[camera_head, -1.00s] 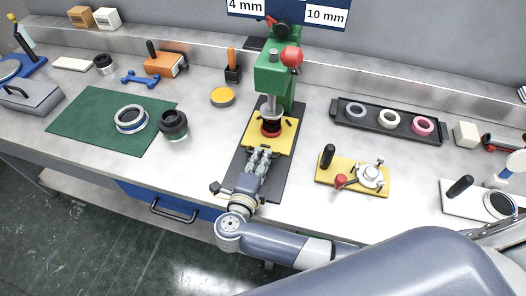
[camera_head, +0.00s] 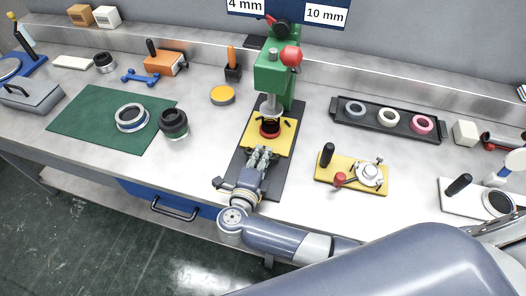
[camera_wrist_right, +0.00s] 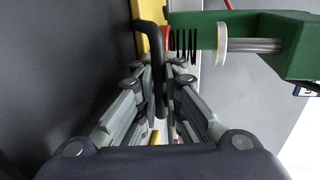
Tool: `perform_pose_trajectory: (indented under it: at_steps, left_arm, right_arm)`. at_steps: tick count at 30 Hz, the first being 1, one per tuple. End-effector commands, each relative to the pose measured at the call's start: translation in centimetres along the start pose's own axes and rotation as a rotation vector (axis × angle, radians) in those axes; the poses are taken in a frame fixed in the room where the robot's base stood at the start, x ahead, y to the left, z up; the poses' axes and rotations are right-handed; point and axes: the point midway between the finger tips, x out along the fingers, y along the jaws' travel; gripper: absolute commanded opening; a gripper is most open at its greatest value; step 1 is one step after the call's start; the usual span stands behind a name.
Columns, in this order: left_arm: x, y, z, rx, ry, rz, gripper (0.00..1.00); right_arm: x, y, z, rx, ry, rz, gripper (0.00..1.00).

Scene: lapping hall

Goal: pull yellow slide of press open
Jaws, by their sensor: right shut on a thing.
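The green press (camera_head: 273,76) with a red knob stands at the back middle on a dark base plate (camera_head: 235,166). My right gripper (camera_head: 264,153) is at the slide's front edge. In the right wrist view its fingers (camera_wrist_right: 160,80) are closed on the slide's black bar handle (camera_wrist_right: 150,45). The yellow slide (camera_wrist_right: 148,10) shows beyond the handle there. The fingers hide part of the handle. My left gripper is not in view.
A yellow fixture (camera_head: 325,172) with a black handle and red knob stands right of the press. A black tray (camera_head: 352,126) with rings lies behind it. A green mat (camera_head: 90,128) with ring-shaped parts lies left. The bench between mat and press is mostly clear.

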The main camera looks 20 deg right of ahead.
Motion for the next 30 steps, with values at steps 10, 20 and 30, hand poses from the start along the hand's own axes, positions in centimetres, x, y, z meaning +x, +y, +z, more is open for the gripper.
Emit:
perform_pose_trajectory:
  at_steps: [10,20,30]
  left_arm:
    - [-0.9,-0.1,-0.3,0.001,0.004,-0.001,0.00]
    - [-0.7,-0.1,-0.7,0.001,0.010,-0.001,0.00]
    - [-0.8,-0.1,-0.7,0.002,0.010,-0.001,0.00]
  right_arm:
    - [-6.5,1.6,0.1,0.000,-0.004,0.015,0.00]
    - [-12.8,2.9,0.0,-0.004,-0.002,0.009,0.00]
    - [-13.2,2.8,0.0,-0.003,-0.001,0.004,0.00]
